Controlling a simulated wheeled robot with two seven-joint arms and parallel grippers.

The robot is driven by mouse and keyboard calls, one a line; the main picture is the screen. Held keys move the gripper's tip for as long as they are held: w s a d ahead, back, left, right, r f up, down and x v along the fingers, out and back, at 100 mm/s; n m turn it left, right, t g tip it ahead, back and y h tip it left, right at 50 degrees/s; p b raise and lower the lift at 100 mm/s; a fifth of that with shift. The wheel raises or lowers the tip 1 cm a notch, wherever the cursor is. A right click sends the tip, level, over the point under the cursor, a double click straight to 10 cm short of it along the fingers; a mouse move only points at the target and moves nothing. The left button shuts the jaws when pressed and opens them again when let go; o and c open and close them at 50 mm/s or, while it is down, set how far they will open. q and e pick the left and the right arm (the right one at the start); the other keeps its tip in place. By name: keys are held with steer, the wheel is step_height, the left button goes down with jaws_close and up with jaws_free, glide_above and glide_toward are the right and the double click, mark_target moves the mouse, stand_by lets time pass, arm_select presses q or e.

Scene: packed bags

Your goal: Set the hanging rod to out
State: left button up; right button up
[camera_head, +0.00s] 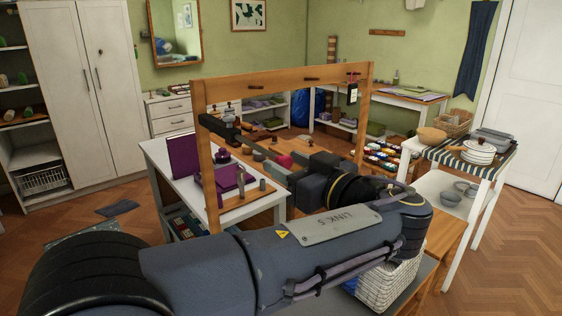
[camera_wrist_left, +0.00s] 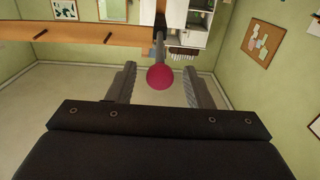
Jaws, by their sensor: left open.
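The hanging rod (camera_head: 255,153) is a dark grey bar. It juts from the left post of a wooden frame (camera_head: 290,78) toward my left arm. A round red knob (camera_head: 285,161) shows by its near end. In the left wrist view the knob (camera_wrist_left: 160,77) is at the end of the rod (camera_wrist_left: 160,45), between the two fingers of my left gripper (camera_wrist_left: 163,88). The fingers are open, with a gap on each side of the knob. In the head view my left gripper (camera_head: 287,172) is partly hidden by its own wrist. My right gripper is not in view.
The frame's top beam carries pegs and a small hanging tag (camera_head: 352,93). A white table (camera_head: 157,152) with purple items stands behind the left post. A striped-top table (camera_head: 495,160) with pots is at right. A white basket (camera_head: 388,287) sits below my arm.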

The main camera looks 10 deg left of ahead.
arm_select(q)
steer(key=v, duration=0.5)
